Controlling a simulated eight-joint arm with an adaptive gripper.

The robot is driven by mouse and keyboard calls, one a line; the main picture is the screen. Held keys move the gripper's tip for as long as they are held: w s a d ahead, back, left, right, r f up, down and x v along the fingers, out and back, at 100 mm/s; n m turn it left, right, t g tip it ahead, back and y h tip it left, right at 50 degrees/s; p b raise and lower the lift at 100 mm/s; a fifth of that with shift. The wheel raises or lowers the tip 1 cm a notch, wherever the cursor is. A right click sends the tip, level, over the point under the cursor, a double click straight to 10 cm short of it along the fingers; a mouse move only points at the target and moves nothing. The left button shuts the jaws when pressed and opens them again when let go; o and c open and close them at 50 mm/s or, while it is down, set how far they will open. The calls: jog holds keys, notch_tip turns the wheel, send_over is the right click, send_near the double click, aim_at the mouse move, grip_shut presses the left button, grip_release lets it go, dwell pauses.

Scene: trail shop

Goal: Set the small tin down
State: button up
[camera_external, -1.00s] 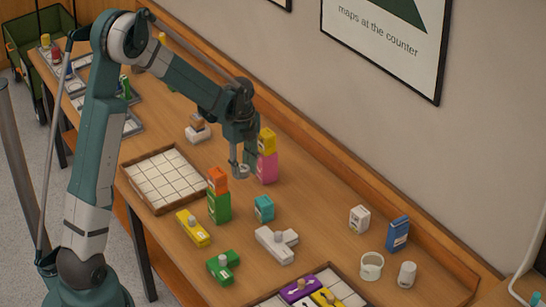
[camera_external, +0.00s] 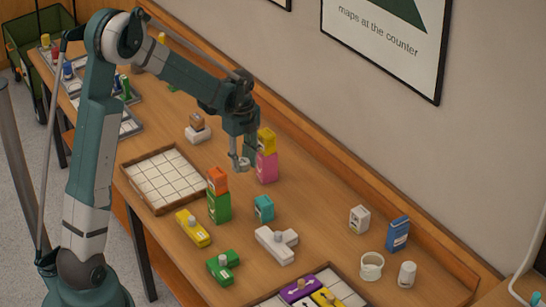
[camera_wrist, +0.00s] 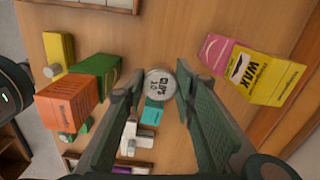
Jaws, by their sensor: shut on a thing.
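The small tin (camera_wrist: 159,84) is round and pale with "CLIPS" lettering on its lid. It sits between the fingertips of my gripper (camera_wrist: 160,92) in the wrist view. In the external view my gripper (camera_external: 240,162) is shut on the tin (camera_external: 244,164), which hangs above the wooden table beside the pink box. The gripper points down. I cannot tell the exact height of the tin over the table.
A pink box (camera_external: 266,167) with a yellow wax box (camera_external: 267,140) on top stands close to the right. An orange box (camera_external: 217,180) on a green box (camera_external: 219,207) stands in front. A teal block (camera_external: 264,208) is nearby. A gridded tray (camera_external: 148,203) lies left.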

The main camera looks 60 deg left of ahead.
aim_at(242, 161)
notch_tip(242, 161, up, 9)
jog(key=shift+f, duration=0.2)
jog(key=shift+w+r, duration=0.2)
jog(key=shift+w, duration=0.05)
jog(key=shift+w+f, duration=0.1)
jog(key=shift+w, duration=0.75)
jog(key=w+d+p, duration=0.1)
jog(key=w+d, duration=0.1)
jog(key=w, duration=1)
jog(key=w+d, duration=0.2)
jog(key=w, duration=1)
notch_tip(242, 161, down, 11)
jog(key=shift+s, duration=0.1)
jog(key=shift+f, duration=0.1)
jog(key=shift+f, duration=3.1)
